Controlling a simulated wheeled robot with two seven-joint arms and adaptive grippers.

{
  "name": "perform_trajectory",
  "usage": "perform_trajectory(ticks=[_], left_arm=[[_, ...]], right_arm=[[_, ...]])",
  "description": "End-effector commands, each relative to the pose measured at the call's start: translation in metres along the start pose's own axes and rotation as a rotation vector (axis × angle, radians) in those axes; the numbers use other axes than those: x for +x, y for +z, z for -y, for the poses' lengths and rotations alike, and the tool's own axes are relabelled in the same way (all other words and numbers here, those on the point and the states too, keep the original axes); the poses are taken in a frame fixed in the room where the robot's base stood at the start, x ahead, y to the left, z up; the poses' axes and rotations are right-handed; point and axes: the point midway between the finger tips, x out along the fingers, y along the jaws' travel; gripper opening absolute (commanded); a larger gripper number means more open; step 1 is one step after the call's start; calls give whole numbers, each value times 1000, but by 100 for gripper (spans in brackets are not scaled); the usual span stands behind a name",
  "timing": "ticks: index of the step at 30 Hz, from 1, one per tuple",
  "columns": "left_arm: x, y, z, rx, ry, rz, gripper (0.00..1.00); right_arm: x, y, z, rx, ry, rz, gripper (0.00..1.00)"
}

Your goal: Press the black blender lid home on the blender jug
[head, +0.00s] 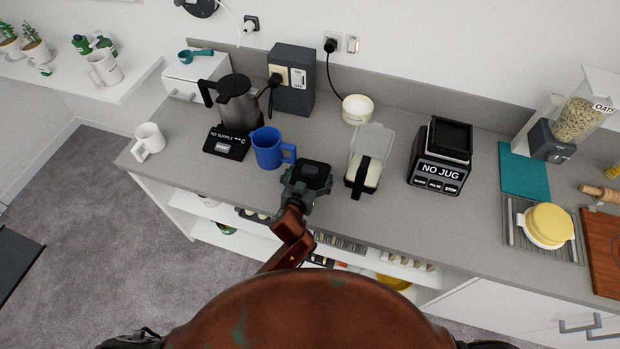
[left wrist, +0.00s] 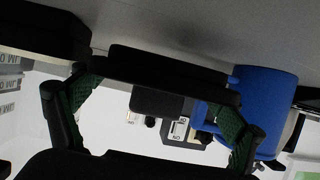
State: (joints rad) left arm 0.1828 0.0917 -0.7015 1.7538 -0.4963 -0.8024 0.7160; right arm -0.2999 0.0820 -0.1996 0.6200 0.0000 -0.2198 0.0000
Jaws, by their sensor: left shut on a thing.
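My left gripper (head: 309,176) is over the counter's front part, between the blue mug and the blender jug. It is shut on the black blender lid (head: 308,174), a dark squarish piece. In the left wrist view the lid (left wrist: 168,66) shows as a dark slab between the green-padded fingers. The clear blender jug (head: 373,143), with a black handle toward me, stands upright to the right of the gripper, apart from the lid. Its top looks open, with pale contents low inside. My right gripper is not in view.
The blue mug (head: 267,150) stands close left of the gripper; it is also in the left wrist view (left wrist: 266,92). A kettle (head: 238,104) is behind it. The black blender base (head: 440,160), marked NO JUG, stands right of the jug. A white tub (head: 357,109) is behind.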

Motion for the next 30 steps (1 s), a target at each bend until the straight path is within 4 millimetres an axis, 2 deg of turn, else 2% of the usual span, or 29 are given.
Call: perform_trajectory(ticks=[9,15,18,24,30], left_arm=[[-76,-38,-5,-5,3,-2,63],[-126,-35,-9,-4,2,1,63],[-143,-36,-10,-3,0,1,63],[-162,-36,-12,-2,1,0,63],[-166,-36,-12,0,0,1,63]], right_arm=[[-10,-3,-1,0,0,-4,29],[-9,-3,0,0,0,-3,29],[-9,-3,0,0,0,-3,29],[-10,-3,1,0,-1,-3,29],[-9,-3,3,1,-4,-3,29]])
